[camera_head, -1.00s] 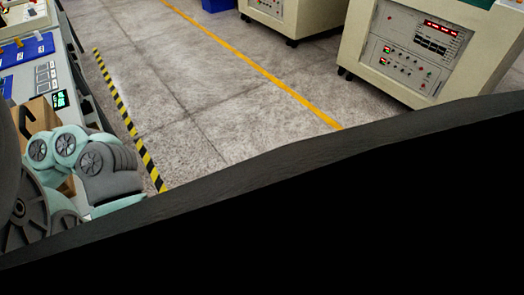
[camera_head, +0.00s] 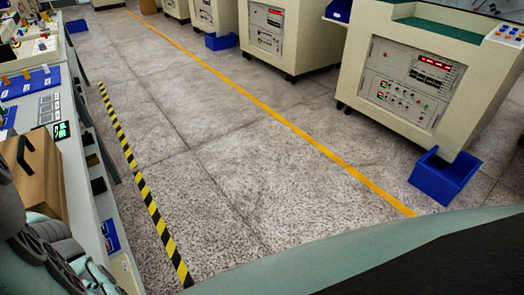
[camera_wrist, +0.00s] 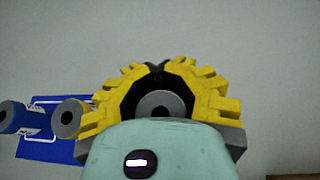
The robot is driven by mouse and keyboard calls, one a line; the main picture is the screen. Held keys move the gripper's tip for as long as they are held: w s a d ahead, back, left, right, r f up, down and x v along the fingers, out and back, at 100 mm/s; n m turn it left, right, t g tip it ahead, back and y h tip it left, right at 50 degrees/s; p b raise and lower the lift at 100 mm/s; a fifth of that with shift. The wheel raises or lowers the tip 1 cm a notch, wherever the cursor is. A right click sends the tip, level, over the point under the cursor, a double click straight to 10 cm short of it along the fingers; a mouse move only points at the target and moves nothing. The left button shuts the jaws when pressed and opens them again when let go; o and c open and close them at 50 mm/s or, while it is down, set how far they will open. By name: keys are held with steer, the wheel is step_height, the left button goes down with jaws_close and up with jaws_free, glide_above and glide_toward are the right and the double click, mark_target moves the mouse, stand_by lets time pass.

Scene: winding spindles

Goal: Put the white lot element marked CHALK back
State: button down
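In the wrist view my gripper (camera_wrist: 158,68) has its yellow fingers curled inward, with their tips close together. Between them is a pale grey-white round end with a darker centre (camera_wrist: 158,103), which looks like the white lot element; no CHALK mark shows. The fingers appear closed around it, with the lower part hidden behind my gripper's body. A blue element (camera_wrist: 18,117) and a yellow element (camera_wrist: 70,118) lie to the left by a blue panel with white outlines (camera_wrist: 45,150). In the head view my gripper is out of sight.
A bench along the left carries a blue tray (camera_head: 30,84) with coloured pieces and a brown box (camera_head: 40,180) with a black handle, close to my arm. Cream machines (camera_head: 425,75) stand at right. A blue bin (camera_head: 445,178) is on the floor. The aisle is clear.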

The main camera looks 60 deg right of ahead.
steer(key=shift+f, duration=0.45)
steer(key=shift+f, duration=0.1)
steer(key=c, duration=1)
jaws_free()
steer(key=shift+d+r, duration=0.25)
steer(key=shift+d, duration=0.1)
steer(key=p+v, duration=0.1)
steer(key=v, duration=0.9)
steer(key=shift+s+d+r, duration=0.1)
steer(key=shift+d+r, duration=0.05)
steer(key=shift+d, duration=0.2)
steer(key=shift+s+d+r, duration=0.1)
steer(key=shift+d, duration=0.2)
